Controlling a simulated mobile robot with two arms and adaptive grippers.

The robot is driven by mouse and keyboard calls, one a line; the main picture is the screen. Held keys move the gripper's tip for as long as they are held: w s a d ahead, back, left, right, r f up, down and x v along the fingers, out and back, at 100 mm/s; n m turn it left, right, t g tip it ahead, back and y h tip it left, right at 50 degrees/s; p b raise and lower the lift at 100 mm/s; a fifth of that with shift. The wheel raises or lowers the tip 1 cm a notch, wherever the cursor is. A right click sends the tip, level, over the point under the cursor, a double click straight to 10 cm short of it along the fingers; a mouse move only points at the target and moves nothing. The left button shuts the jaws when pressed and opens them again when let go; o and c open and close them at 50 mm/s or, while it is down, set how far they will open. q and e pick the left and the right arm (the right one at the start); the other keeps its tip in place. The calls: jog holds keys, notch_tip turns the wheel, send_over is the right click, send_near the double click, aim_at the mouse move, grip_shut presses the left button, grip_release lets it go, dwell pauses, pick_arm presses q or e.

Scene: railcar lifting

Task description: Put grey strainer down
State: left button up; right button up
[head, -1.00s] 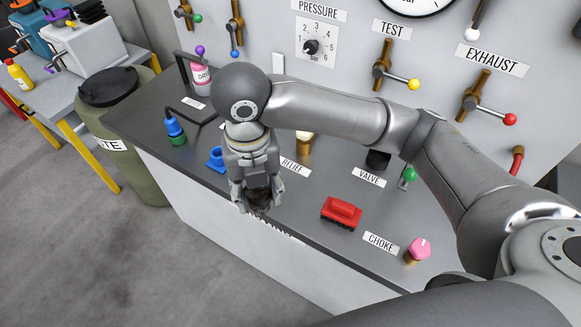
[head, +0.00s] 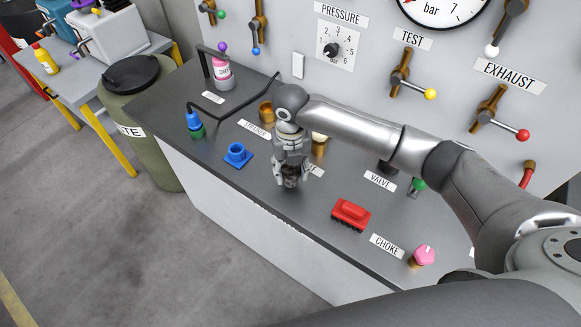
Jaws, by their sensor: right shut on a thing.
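My right gripper (head: 291,180) is above or at the dark worktop, pointing down, near the middle of the bench. It is shut on a small dark grey piece, the grey strainer (head: 291,182), mostly hidden between the fingers. I cannot tell whether the strainer touches the worktop (head: 225,178). A brass fitting (head: 266,111) stands behind and left of the gripper, beside a partly readable label (head: 255,129). My left gripper is not in view.
A blue square-based piece (head: 237,154) lies left of the gripper. A red block (head: 351,214) lies to its right, with a pink knob (head: 424,255) farther right. A brass fitting (head: 319,143) stands close behind the gripper. The worktop's front left is clear.

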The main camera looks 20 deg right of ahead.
aim_at(290, 168)
jog(key=shift+f, duration=0.3)
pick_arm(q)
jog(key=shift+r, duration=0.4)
pick_arm(e)
jog(key=shift+f, duration=0.25)
jog(key=shift+f, duration=0.2)
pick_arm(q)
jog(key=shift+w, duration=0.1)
pick_arm(e)
jog(key=o, duration=1)
jog(key=shift+o, duration=0.2)
jog(key=shift+r, duration=0.1)
notch_tip(290, 168, up, 11)
jog(key=b, duration=0.3)
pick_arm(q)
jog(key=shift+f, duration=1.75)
pick_arm(e)
jog(key=shift+r, duration=0.65)
